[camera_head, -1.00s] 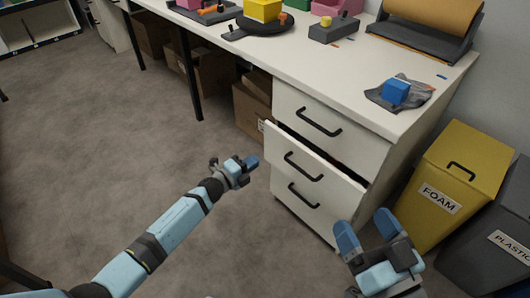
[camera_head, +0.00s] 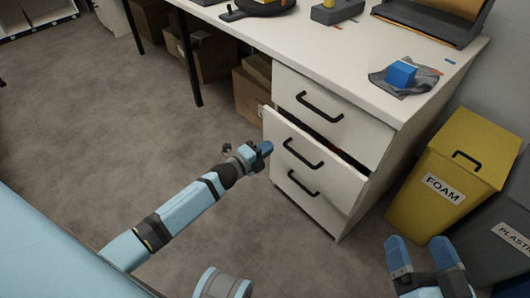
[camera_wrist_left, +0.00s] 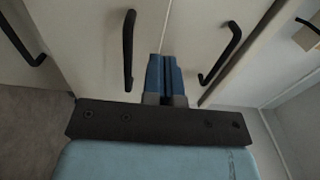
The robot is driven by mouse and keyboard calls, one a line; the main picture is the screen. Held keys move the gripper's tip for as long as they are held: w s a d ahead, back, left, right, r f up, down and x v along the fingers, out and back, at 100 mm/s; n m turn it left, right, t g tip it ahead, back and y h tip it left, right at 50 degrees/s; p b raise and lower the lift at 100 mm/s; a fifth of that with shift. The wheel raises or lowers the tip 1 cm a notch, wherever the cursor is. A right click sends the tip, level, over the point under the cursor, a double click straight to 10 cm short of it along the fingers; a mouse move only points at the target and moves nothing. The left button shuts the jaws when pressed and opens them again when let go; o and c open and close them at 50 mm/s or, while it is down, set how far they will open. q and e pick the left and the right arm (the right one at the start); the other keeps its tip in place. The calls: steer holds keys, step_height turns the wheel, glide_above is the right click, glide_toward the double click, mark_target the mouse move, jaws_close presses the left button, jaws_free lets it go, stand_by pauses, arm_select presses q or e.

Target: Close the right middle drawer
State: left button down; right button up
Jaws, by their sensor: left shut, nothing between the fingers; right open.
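The right middle drawer (camera_head: 337,172) is in the white drawer unit under the desk. It stands partly pulled out, with a dark gap along its top edge and a black bar handle (camera_head: 303,155) on its front. My left gripper (camera_head: 265,148) is shut and empty, its blue fingertips close to the left part of the drawer front. In the left wrist view its fingers (camera_wrist_left: 165,77) point at pale drawer fronts beside a black handle (camera_wrist_left: 129,50); I cannot tell whether they touch. My right gripper (camera_head: 425,258) is open and empty at lower right.
The drawers above (camera_head: 345,120) and below look shut. A yellow FOAM bin (camera_head: 455,165) and a grey PLASTIC bin (camera_head: 500,245) stand right of the unit. Cardboard boxes (camera_head: 250,105) lie under the desk (camera_head: 370,55). Floor left of the unit is clear.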

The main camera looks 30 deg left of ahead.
mark_target(293, 131)
arm_select(q)
steer(key=b+x, duration=0.2)
steer(key=x, duration=0.6)
steer(key=shift+f, duration=0.15)
steer(key=shift+w+d+b, duration=0.3)
steer(key=shift+w, duration=0.3)
arm_select(e)
steer(key=shift+w+f+n+g, duration=0.1)
steer(key=shift+f+n+g, duration=0.4)
steer(key=shift+f, duration=1.35)
arm_select(q)
steer(key=shift+w, duration=0.1)
